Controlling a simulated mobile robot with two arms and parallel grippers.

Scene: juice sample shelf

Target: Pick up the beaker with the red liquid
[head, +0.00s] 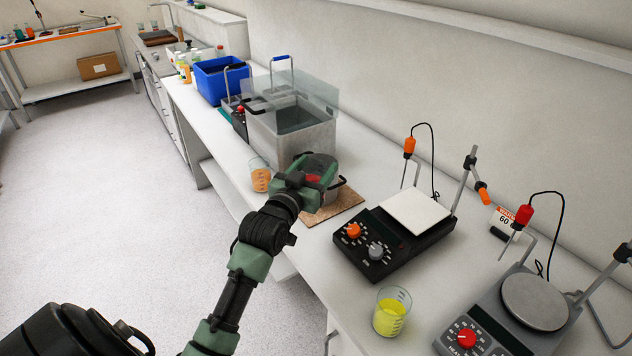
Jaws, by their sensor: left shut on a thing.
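My left gripper (316,174) reaches in over the bench, above a brown cork mat (338,206) and in front of the metal water bath. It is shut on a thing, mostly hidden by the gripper. A patch of red (313,179) shows between its green parts, which looks like the beaker with the red liquid. I cannot tell whether its base is touching anything below. A beaker with orange liquid (260,178) stands just left of the gripper. A beaker with yellow liquid (391,312) stands near the bench's front edge. My right gripper is not in view.
A metal water bath (291,139) with a clear lid stands behind the gripper. A black hotplate (396,232) is to its right, with a grey stirrer with a round plate (534,302) further right. A blue crate (222,80) stands further back. A dark handle shows beside the gripper.

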